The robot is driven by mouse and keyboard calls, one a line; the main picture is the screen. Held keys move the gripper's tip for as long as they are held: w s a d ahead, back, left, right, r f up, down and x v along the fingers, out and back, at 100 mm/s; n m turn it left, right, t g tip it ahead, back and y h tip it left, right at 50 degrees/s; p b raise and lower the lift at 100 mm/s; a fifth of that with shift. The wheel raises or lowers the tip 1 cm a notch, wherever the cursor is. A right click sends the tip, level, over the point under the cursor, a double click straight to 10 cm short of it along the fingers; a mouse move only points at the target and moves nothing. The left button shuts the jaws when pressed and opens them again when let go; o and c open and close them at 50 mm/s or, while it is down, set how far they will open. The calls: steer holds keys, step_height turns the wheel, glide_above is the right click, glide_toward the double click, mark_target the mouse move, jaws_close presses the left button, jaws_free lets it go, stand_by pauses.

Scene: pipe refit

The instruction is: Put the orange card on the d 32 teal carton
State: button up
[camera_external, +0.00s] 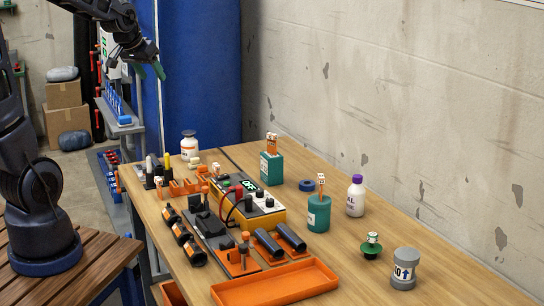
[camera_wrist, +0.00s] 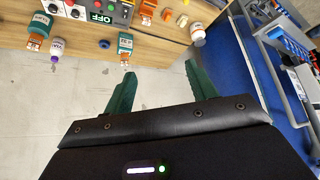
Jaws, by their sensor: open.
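A teal box-shaped carton (camera_external: 271,170) with a pale label stands at the back of the workbench; its marking is too small to read. An orange upright piece (camera_external: 271,144) with a pale top rises from it. A round teal container (camera_external: 319,214) nearer the front also has an orange piece (camera_external: 321,184) sticking up. I cannot tell which orange thing is the card. The wrist view shows the teal carton (camera_wrist: 125,42) and the round container (camera_wrist: 41,26) upside down. My gripper (camera_external: 151,72) is open and empty, high beyond the bench's far left; its fingers (camera_wrist: 160,75) are apart.
An orange tray (camera_external: 275,285) lies at the bench front. A yellow control box (camera_external: 248,203), dark cylinders (camera_external: 183,236) and orange holders (camera_external: 181,187) crowd the middle. A purple-capped bottle (camera_external: 355,197), green knob (camera_external: 372,246) and grey tin (camera_external: 404,270) stand right. The wall (camera_external: 420,110) bounds the bench.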

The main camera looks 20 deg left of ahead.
steer(key=s+a+n+g, duration=0.1)
steer(key=s+a, duration=0.3)
steer(key=s, duration=0.6)
steer(key=s+a+r+y, duration=0.1)
steer(key=s+a, duration=0.3)
steer(key=s, duration=0.7)
steer(key=shift+s+a+r+n+g, duration=0.2)
steer(key=shift+a+r+n+g, duration=0.1)
steer(key=shift+n+g, duration=0.1)
